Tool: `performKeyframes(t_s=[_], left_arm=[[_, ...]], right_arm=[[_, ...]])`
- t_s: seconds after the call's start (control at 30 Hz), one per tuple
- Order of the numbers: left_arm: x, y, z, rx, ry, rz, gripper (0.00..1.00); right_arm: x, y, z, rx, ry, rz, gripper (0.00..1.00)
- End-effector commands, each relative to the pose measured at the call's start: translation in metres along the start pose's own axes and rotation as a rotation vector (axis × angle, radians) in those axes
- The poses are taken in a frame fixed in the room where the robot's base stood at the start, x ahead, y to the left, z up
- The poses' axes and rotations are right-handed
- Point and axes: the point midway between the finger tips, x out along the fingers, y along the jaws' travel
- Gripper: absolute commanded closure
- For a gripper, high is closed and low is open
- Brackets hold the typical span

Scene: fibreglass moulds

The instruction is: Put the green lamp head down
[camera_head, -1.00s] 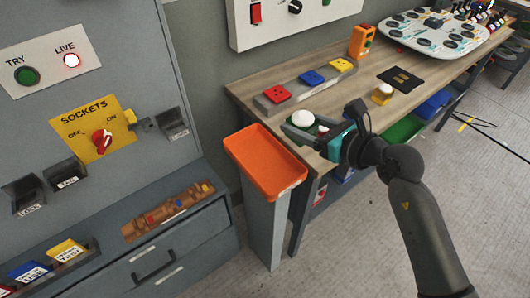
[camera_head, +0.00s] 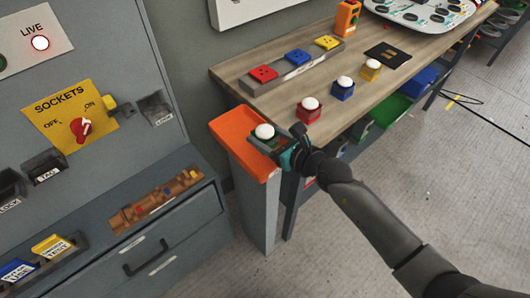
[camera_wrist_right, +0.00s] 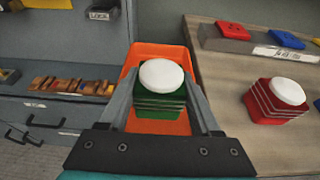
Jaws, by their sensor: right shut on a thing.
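The green lamp head (camera_wrist_right: 160,112) has a ribbed green body and a white dome, and stands upright between the fingers of my right gripper (camera_wrist_right: 160,98). In the head view, the lamp head's white dome (camera_head: 264,131) shows over the orange tray (camera_head: 232,127), with my right gripper (camera_head: 268,139) around it at the tray's right side. The orange tray also shows under the lamp head in the wrist view (camera_wrist_right: 150,52). I cannot tell whether the lamp head touches the tray floor. My left gripper is not in view.
A red lamp head (camera_head: 309,112), a blue one (camera_head: 343,91) and a yellow one (camera_head: 371,72) stand on the wooden bench (camera_head: 270,95) beside the tray. A grey strip (camera_head: 292,71) with coloured blocks lies behind them. A grey cabinet (camera_head: 120,150) stands to the left.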

Motion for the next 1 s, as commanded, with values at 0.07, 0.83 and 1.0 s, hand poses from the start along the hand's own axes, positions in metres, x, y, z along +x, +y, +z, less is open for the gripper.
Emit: performKeyframes(t_s=[0.07, 0.83, 1.0], left_arm=[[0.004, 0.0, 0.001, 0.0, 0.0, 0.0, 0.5], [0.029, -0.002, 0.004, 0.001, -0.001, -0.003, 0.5], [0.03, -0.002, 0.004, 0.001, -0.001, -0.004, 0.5]], right_arm=[[0.002, 0.0, -0.004, 0.0, -0.004, 0.0, 1.0], [0.015, 0.0, -0.047, 0.0, -0.003, -0.001, 1.0], [0.015, 0.0, -0.049, 0.001, -0.002, 0.0, 0.22]])
